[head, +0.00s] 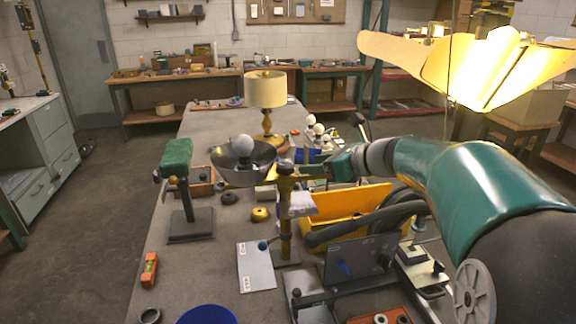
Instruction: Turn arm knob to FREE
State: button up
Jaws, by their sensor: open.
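My gripper (311,171) is at the end of my teal arm, which reaches in from the right. It is open, beside the top of a brass post (285,215); I cannot tell whether it touches the post, and its fingertips are small and partly hidden. A metal bowl-shaped shade (231,164) with a pale bulb (243,146) is left of the post top. A small blue ball knob (262,245) is at a white labelled plate (256,273) by the post's foot. A dark panel (345,262) carries a blue pointer and a dark knob (384,261). No FREE lettering is readable, and which is the arm knob is unclear.
A yellow bin (345,205) and thick dark hose lie right of the post under my arm. A green-padded stand (190,225) is on the left. A cream-shaded lamp (266,95) stands behind. An orange level (149,270) and blue bowl (206,315) are in front.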

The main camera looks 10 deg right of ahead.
aim_at(289, 166)
jog(key=x, duration=0.6)
jog(key=shift+w+a+f, duration=0.15)
jog(key=shift+w, duration=0.1)
jog(key=shift+w+a+f, duration=0.15)
jog(key=shift+w+a, duration=0.1)
jog(key=shift+a, duration=0.3)
jog(key=shift+w+f, duration=0.15)
jog(key=shift+w, duration=0.2)
jog(key=shift+s+a, duration=0.1)
jog(key=shift+s, duration=0.05)
jog(key=c, duration=0.7)
